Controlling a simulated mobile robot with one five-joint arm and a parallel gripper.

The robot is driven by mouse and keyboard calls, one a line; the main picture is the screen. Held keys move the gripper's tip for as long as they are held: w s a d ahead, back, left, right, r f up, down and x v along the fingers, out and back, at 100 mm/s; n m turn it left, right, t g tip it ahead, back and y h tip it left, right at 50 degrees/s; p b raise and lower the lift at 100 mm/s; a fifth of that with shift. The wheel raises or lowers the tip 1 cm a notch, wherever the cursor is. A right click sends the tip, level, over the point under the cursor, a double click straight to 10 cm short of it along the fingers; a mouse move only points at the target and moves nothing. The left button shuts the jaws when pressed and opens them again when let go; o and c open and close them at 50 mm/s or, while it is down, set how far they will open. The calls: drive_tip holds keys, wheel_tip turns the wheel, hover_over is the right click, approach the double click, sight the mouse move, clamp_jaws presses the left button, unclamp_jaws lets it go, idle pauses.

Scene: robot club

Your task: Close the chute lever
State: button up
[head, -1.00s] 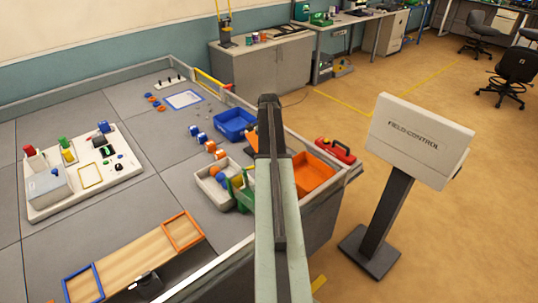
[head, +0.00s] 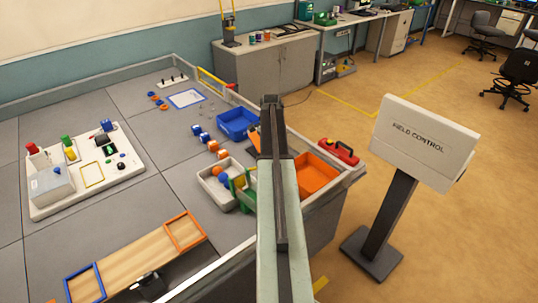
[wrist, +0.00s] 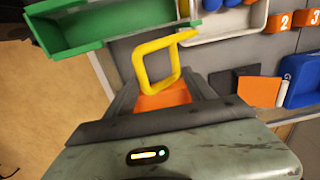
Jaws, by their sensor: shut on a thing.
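A yellow loop-shaped handle (wrist: 146,62), which I take for the chute lever, stands between my gripper's dark fingertips (wrist: 160,84) in the wrist view. My gripper is shut on it. A green trough (wrist: 110,24), likely the chute, lies just beyond and left of the handle. In the head view the green trough (head: 239,190) shows left of my arm, partly covered. My arm hides the gripper in the head view.
A grey bin with balls (head: 210,190) stands beside the green trough. A blue bin (head: 237,122), numbered cubes (head: 217,149) and an orange bin (head: 317,178) are nearby.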

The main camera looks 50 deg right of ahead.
wheel_tip(320, 180, up, 8)
drive_tip(key=p, duration=0.8)
drive_tip(key=shift+f, duration=0.15)
drive_tip(key=shift+s, duration=0.1)
